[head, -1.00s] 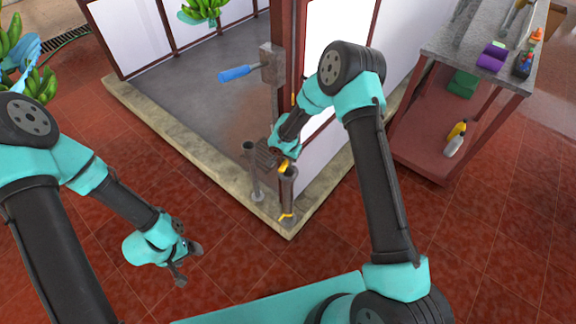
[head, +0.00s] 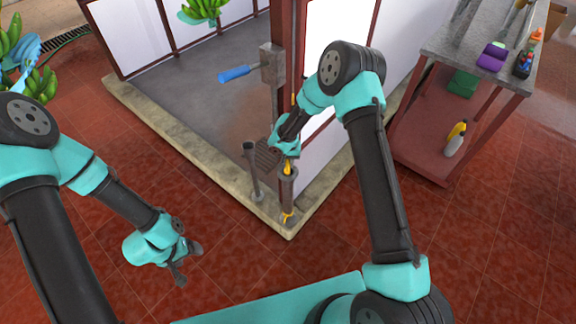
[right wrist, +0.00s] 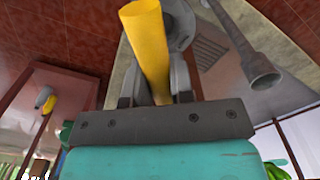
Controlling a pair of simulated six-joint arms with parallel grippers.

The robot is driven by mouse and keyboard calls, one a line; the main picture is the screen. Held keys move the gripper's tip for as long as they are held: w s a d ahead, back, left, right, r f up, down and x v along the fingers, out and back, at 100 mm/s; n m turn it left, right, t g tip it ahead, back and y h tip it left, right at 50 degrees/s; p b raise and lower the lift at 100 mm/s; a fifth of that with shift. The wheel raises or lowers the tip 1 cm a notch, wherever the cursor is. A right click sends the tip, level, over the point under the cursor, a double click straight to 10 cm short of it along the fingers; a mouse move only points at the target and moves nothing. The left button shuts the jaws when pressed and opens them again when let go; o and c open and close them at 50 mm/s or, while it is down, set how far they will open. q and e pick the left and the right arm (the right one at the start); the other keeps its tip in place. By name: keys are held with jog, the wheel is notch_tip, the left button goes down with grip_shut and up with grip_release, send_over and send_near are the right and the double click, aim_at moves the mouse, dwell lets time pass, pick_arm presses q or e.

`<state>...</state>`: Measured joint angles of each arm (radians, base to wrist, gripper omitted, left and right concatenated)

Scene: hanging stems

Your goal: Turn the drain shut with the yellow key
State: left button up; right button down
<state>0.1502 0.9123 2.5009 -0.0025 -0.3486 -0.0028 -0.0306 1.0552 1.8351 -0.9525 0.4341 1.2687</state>
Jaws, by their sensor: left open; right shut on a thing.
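The yellow key (right wrist: 150,45) is a thick yellow rod in the right wrist view, clasped between the fingers of my right gripper (right wrist: 154,80). In the head view the key (head: 287,167) stands roughly upright at a grey-brown pipe (head: 288,187) on the curb corner. More yellow shows at the pipe's foot. How far the key sits in the pipe is hidden. My right gripper (head: 287,148) is just above that pipe. A dark floor grate (head: 267,157) lies behind it. My left gripper (head: 187,266) is open and empty over the red tiles.
A second grey pipe (head: 253,170) with a flared top stands close left. A blue-handled lever (head: 236,74) juts from a grey box on the post. A bench (head: 450,75) with bottles stands right. Banana bunches (head: 40,84) hang at left. The front tiles are clear.

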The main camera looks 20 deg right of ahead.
dwell(0.3)
jog(key=shift+n, duration=3.3)
jog(key=n, duration=0.3)
jog(key=shift+n, duration=0.6)
jog(key=n, duration=0.3)
